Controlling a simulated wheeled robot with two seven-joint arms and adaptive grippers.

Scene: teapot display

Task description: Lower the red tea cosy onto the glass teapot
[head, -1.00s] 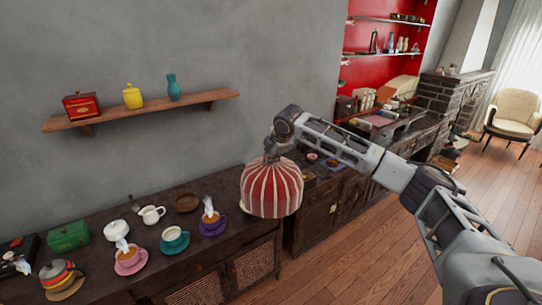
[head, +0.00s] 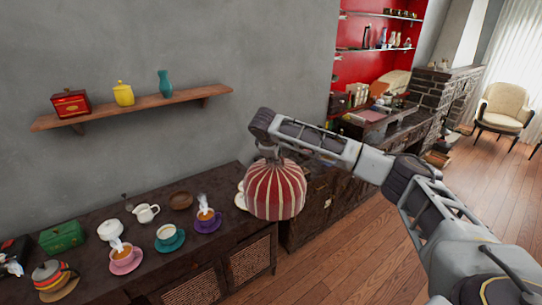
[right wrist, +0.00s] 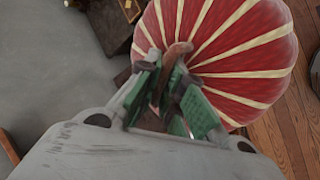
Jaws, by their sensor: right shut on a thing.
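The red tea cosy (head: 275,192) with cream stripes hangs upright in the air in the head view, at the right end of the dark sideboard. My right gripper (head: 270,152) is above it, shut on its top. In the right wrist view, the green-padded fingers (right wrist: 176,92) close around the brownish top tab of the cosy (right wrist: 222,45). A pale curved thing (head: 240,196) shows just left of the cosy and is mostly hidden by it; I cannot tell if it is the glass teapot. No glass teapot shows clearly elsewhere. My left gripper is out of view.
A wall shelf (head: 140,106) is above. Wooden floor lies right.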

